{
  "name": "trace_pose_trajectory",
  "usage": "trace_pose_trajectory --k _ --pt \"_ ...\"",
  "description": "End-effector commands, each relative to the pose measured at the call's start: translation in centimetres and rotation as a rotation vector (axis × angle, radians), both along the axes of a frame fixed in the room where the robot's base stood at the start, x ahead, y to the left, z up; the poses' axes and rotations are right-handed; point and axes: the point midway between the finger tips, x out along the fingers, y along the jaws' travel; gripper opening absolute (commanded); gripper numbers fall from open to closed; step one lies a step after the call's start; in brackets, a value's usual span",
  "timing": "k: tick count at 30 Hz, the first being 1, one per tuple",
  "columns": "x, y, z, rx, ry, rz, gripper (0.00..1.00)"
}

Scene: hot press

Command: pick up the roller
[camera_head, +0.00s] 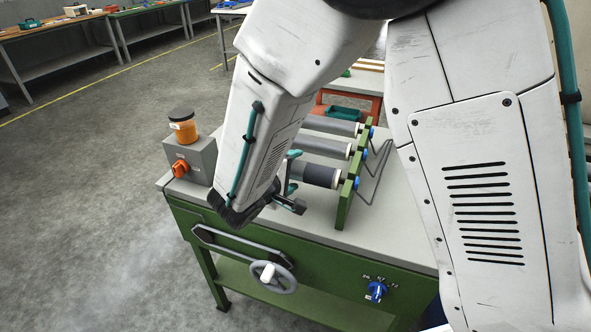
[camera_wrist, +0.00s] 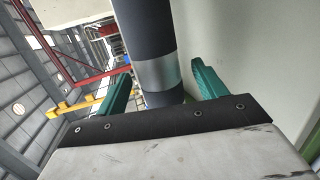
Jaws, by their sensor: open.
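A dark roller (camera_head: 320,175) with a pale end lies level above the bench top, its right end at the green upright rack (camera_head: 352,185). It is the nearest of three rollers. My gripper (camera_head: 291,183) is at its left end, partly hidden by my arm. In the wrist view, the dark roller (camera_wrist: 149,35) with a silver band runs between the two teal fingers of my gripper (camera_wrist: 160,72). The fingers stand apart on either side of it, with gaps visible. The roller's left end is hidden in the head view.
Two grey rollers, a middle one (camera_head: 318,146) and a far one (camera_head: 330,125), lie behind, parallel. A handwheel (camera_head: 274,277) is on the green bench front. Bent wire (camera_head: 376,172) stands right of the rack.

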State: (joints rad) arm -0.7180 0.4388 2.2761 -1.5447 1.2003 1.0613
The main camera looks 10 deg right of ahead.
Motion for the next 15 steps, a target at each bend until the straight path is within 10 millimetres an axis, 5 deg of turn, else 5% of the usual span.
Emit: trace_pose_trajectory --k 4,11,15 --pt "-0.02 0.03 0.01 0.0 0.0 0.0 0.7" --pt "-0.04 0.04 0.02 0.0 0.0 0.0 0.06" --pt "-0.02 0.06 0.08 0.0 -0.002 0.001 0.01"
